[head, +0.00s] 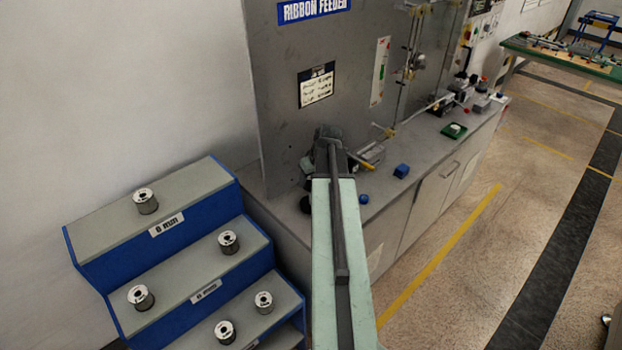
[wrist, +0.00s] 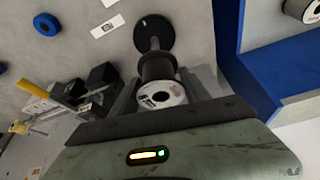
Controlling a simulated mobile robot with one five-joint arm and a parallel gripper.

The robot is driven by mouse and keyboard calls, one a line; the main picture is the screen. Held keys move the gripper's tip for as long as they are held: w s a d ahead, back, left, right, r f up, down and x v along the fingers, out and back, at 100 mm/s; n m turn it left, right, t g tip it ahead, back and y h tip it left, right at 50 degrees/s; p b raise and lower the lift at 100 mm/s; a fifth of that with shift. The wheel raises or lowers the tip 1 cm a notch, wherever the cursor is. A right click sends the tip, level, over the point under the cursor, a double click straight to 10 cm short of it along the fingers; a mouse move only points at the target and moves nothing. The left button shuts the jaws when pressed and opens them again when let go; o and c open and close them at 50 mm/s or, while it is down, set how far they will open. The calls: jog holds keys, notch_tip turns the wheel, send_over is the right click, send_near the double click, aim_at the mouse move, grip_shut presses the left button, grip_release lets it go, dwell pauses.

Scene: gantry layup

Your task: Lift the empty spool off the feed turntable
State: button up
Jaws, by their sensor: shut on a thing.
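My gripper (wrist: 165,92) is shut on a spool (wrist: 159,70) in the wrist view. The spool has a dark body and a white end flange facing the camera, with one finger on each side. Beyond it is a black round disc on a short post, which I take to be the feed turntable (wrist: 153,28). A stretch of post shows between disc and spool; I cannot tell whether the spool is still around it. In the head view my gripper (head: 328,140) is by the ribbon feeder panel (head: 290,100), and my arm hides the spool.
A blue stepped rack (head: 140,225) with several white-topped spools stands at the left. The floor at the right is open.

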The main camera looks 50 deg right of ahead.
jog(key=shift+r, duration=0.1)
jog(key=shift+r+p, duration=1.7)
jog(key=shift+p, duration=0.05)
